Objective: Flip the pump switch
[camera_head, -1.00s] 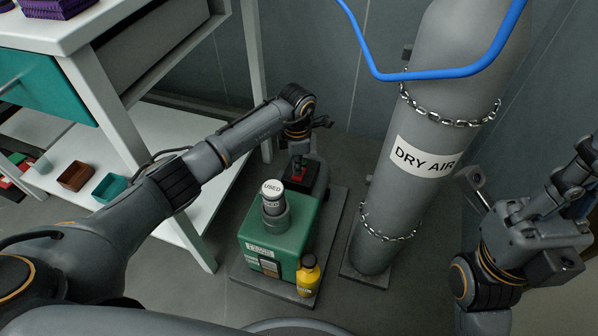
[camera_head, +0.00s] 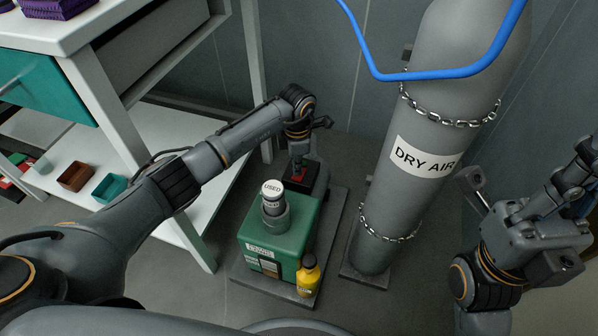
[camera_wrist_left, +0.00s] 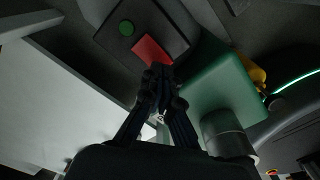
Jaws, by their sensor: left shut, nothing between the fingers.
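The green pump (camera_head: 280,245) stands on a dark base plate on the floor. Its red switch (camera_head: 299,174) sits on a black box at the pump's back. In the left wrist view the red switch (camera_wrist_left: 152,50) lies just past my fingertips, with a round green spot beside it. My left gripper (camera_head: 298,160) is shut and empty, pointing down right at the switch. It also shows in the left wrist view (camera_wrist_left: 158,75), where its tips overlap the switch's edge; I cannot tell whether they touch. My right gripper (camera_head: 474,183) is at the right, away from the pump; its jaws are unclear.
A grey "DRY AIR" cylinder (camera_head: 420,190) with chains stands right of the pump. A "USED" canister (camera_head: 273,198) rises from the pump's top. A yellow bottle (camera_head: 307,277) stands at its front corner. A white-legged bench (camera_head: 185,235) is on the left.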

